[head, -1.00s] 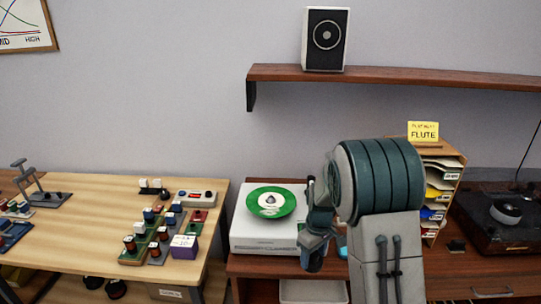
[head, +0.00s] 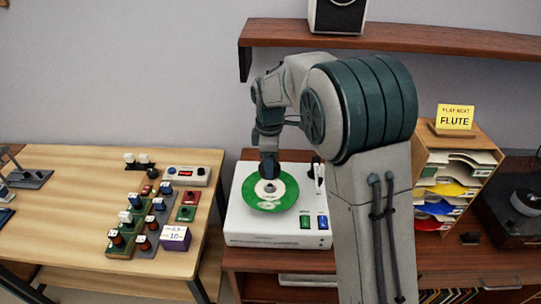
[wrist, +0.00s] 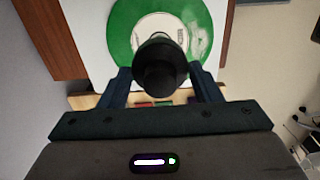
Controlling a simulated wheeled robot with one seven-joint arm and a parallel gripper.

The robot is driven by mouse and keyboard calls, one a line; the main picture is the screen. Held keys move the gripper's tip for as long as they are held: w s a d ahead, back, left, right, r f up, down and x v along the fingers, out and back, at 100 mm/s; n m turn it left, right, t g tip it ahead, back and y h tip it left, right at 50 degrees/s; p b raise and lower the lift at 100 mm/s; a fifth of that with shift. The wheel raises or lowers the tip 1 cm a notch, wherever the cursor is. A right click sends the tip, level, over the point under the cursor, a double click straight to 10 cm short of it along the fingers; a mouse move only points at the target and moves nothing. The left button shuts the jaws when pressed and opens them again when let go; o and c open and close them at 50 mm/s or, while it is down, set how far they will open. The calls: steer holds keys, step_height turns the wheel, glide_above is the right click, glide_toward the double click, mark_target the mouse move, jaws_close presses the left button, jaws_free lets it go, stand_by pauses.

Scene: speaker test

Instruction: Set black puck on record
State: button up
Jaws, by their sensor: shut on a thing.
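The black puck (wrist: 160,68) is round with a narrower raised top, and shows large in the middle of the wrist view. My gripper (wrist: 161,86) is shut on it, one finger on each side. The record (head: 284,200) is green with a pale label and lies flat on the white record player (head: 243,222). In the wrist view the record (wrist: 124,30) lies beyond the puck, with its label partly hidden by it. In the head view my gripper (head: 268,174) points down over the label. I cannot tell whether the puck touches the record.
A tonearm (head: 319,178) stands right of the record, with a green button (head: 306,222) and a blue button (head: 323,222) in front. A wooden paper rack (head: 462,165) stands right of my arm. The wall shelf (head: 440,43) runs above. A table with small blocks is at left.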

steer(key=b, duration=0.3)
glide_above(271, 185)
steer(key=shift+a+f, duration=0.15)
steer(key=shift+f, duration=1.9)
steer(key=shift+f+b, duration=0.75)
steer(key=shift+f, duration=0.65)
steer(key=o, duration=1.6)
steer(key=shift+s, duration=0.1)
steer(key=shift+c, duration=0.2)
steer(key=shift+r+p, duration=1.85)
steer(key=shift+r, duration=0.7)
